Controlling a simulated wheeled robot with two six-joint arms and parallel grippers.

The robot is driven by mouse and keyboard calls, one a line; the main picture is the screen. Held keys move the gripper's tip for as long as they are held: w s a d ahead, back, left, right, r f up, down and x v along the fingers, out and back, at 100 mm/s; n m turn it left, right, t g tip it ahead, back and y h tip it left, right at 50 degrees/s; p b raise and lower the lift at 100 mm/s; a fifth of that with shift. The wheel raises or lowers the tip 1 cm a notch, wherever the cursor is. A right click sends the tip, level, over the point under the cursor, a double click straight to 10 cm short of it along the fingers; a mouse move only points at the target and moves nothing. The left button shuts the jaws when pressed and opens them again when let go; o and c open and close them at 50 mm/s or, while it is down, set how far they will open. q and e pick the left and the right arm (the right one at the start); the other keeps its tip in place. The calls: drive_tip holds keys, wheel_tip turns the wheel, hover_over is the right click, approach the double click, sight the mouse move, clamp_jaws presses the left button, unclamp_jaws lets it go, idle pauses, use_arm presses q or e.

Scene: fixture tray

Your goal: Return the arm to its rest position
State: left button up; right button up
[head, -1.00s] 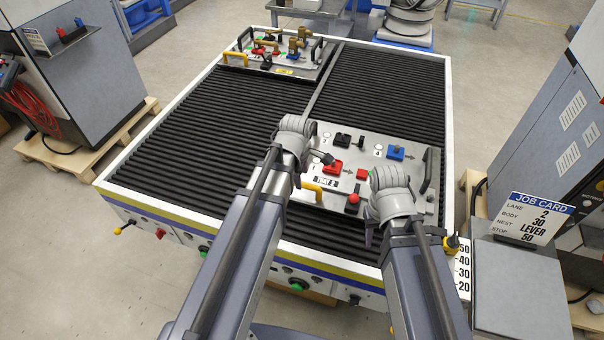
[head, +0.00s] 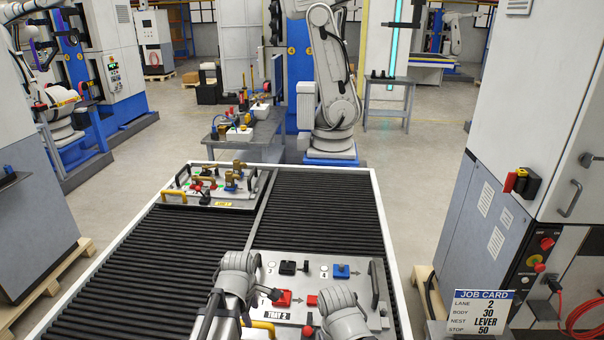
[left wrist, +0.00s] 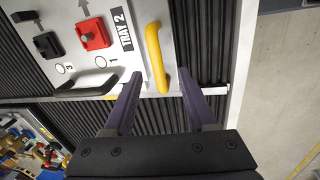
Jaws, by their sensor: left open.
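My left gripper (left wrist: 160,78) is open in the left wrist view, with its two dark purple fingers apart and nothing held. Its fingertips appear on either side of the lower end of a yellow handle (left wrist: 153,45) on the tray marked TRAY 2 (left wrist: 137,62); I cannot tell the height between them. In the head view, my left arm's grey wrist covers the near left corner of this tray (head: 345,284), and the fingers are not clear there. My right arm's wrist covers its near right part. The right gripper itself is hidden.
The black ribbed table (head: 325,212) has a second tray (head: 212,203) at its back left. On the near tray stand a red block (head: 283,298) and a blue block (head: 341,271). A job card (head: 482,313) stands at right by a grey cabinet. The table's left and back right are clear.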

use_arm(q)
drive_tip(key=s+d+f+m+g+b, duration=0.1)
drive_tip(key=s+d+f+m+b, duration=0.1)
drive_tip(key=s+d+m, duration=0.4)
drive_tip(key=s+d+f+m+g+y+b, duration=0.1)
drive_tip(key=s+d+m, duration=0.4)
drive_tip(key=m, duration=0.9)
drive_tip(key=shift+s+d+f+b, duration=0.35)
drive_tip(key=shift+s+f, duration=0.3)
drive_tip(key=shift+s, duration=0.3)
